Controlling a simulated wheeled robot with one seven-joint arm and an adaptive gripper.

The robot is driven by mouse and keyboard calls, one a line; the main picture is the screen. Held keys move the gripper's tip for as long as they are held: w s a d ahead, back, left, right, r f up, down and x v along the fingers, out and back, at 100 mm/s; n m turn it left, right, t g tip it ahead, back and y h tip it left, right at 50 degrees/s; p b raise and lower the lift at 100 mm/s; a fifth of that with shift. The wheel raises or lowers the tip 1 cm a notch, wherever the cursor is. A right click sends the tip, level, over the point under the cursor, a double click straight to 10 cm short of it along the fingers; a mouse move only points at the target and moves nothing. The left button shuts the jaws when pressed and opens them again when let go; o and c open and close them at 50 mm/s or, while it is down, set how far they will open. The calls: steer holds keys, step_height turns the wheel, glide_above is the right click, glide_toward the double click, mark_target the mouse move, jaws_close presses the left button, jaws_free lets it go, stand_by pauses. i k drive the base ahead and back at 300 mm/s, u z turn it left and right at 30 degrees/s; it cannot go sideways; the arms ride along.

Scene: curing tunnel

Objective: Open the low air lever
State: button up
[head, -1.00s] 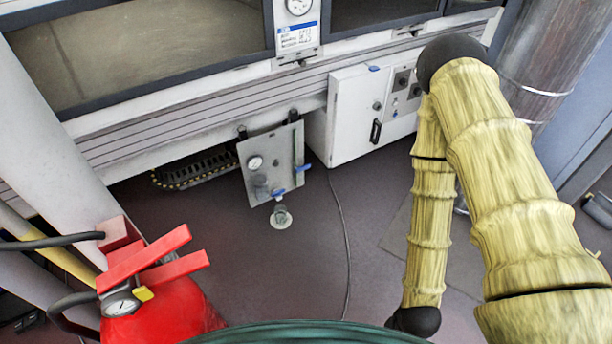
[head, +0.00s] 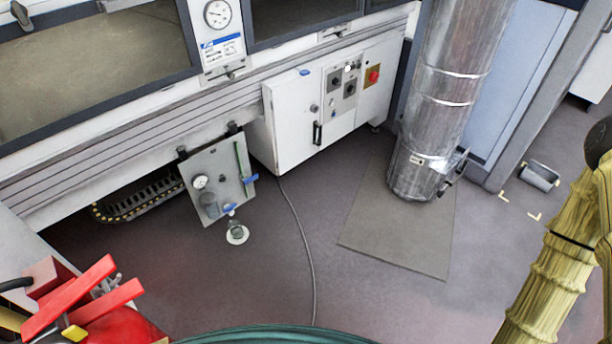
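A grey air panel (head: 217,178) hangs low under the long white machine, tilted in the picture. It bears a round gauge (head: 200,182) and a grey filter bowl. A blue lever (head: 249,179) sits at its right edge on a thin green upright pipe. A second blue lever (head: 230,208) sits at its lower edge, just above a round white floor fitting (head: 237,235). I cannot tell from here how far either lever is turned. My arm, in a yellow sleeve, shows at the right edge, well apart from the panel. My gripper is out of view.
A white cabinet (head: 290,128) stands right of the panel. A cable (head: 306,240) crosses the floor. The floor before the panel looks clear.

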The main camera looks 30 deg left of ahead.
mark_target(247, 181)
steer(key=z, duration=0.2)
steer(key=i, duration=0.95)
steer(key=u, duration=2.45)
